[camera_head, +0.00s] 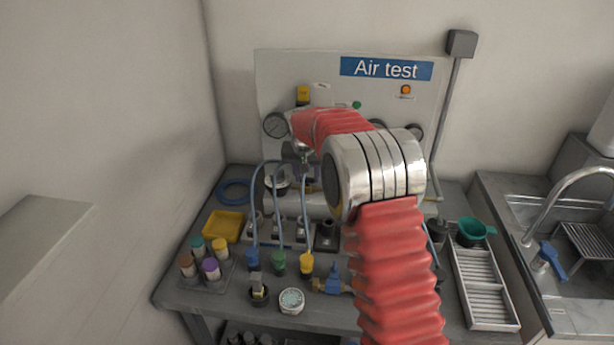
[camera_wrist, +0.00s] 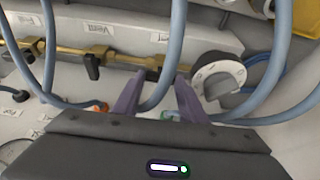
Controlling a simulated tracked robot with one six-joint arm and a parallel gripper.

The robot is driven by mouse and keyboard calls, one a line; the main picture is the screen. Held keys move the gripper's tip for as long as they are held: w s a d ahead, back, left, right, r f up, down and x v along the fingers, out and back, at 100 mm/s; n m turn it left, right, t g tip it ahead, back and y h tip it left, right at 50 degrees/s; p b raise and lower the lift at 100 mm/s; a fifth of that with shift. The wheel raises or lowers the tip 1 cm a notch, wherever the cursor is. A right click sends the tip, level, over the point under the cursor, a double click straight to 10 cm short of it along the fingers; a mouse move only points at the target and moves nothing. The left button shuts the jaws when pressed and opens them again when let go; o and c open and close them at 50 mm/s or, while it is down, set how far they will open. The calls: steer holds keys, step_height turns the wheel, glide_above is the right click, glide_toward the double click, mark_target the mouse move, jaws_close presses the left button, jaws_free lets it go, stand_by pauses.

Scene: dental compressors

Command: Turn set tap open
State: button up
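My gripper (camera_wrist: 160,82) shows in the wrist view as two purple fingers, spread apart with a gap between them. Their tips reach the right part of a brass pipe (camera_wrist: 70,50) that carries small black tap handles. One black handle (camera_wrist: 92,66) is left of the fingers, below a label that seems to read "Vent". Another dark handle (camera_wrist: 150,74) is at the fingertips; I cannot tell whether they touch it. The label above it is too small to read, so I cannot confirm which is the set tap. In the head view my arm hides most of this area.
Blue hoses (camera_wrist: 173,50) loop close around the fingers. A round white dial with a grey knob (camera_wrist: 218,76) is just right. On the bench are a yellow tray (camera_head: 222,227), coloured-cap bottles (camera_head: 210,268) and a white slotted tray (camera_head: 484,287). A sink (camera_head: 560,215) is at right.

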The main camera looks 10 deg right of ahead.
steer(key=o, duration=0.4)
steer(key=v, duration=1.3)
steer(key=shift+s+a+r, duration=0.15)
steer(key=shift+r, duration=0.15)
